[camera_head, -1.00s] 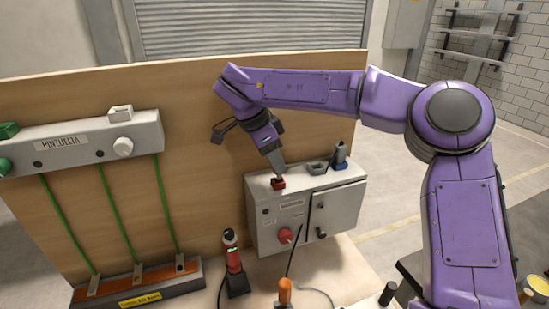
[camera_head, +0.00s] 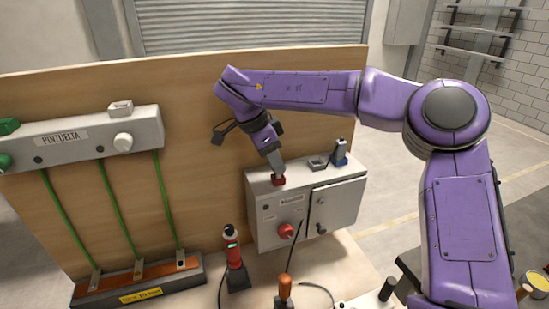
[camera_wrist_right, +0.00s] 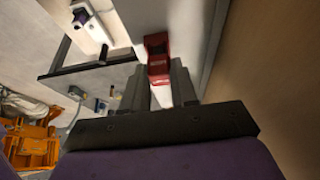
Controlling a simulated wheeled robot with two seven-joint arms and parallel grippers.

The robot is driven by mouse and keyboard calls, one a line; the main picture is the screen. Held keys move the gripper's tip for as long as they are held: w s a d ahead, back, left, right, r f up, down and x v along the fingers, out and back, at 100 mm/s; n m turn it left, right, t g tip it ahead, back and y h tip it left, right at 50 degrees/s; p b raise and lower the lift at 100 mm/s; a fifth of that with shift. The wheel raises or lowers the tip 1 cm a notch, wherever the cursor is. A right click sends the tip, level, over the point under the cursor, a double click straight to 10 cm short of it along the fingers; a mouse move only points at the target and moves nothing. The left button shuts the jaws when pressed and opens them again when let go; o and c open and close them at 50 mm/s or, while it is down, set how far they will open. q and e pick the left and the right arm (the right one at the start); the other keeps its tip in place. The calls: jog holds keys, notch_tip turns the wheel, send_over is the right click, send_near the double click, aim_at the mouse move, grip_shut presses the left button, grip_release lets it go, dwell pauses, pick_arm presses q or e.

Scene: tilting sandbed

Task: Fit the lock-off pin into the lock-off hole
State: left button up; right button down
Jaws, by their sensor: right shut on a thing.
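My right gripper (camera_head: 275,171) reaches down to the top of the grey control box (camera_head: 258,229). It is shut on a small red piece (camera_head: 279,181), which I take to be the lock-off pin. In the right wrist view the red piece (camera_wrist_right: 158,60) shows at and beyond the fingertips (camera_wrist_right: 160,82), with a dark recess in it. Its lower end is hidden, so I cannot tell whether it touches or enters the box. A dark round spot (camera_head: 265,211) is on the box front; I cannot tell whether it is the lock-off hole. My left gripper is out of view.
The box has a red knob (camera_head: 286,231) and a door (camera_head: 338,210). A grey piece (camera_head: 317,163) and a blue-based item (camera_head: 340,153) stand on top. A red-and-black tool (camera_head: 233,258) and an orange handle (camera_head: 285,288) are in front. A wooden board (camera_head: 205,120) stands behind.

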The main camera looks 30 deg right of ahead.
jog(key=shift+f, duration=0.6)
jog(key=shift+c, duration=1.6)
grip_release()
jog(key=shift+r, duration=0.1)
notch_tip(320, 180, up, 3)
jog(key=p, duration=0.3)
jog(key=shift+r, duration=2.4)
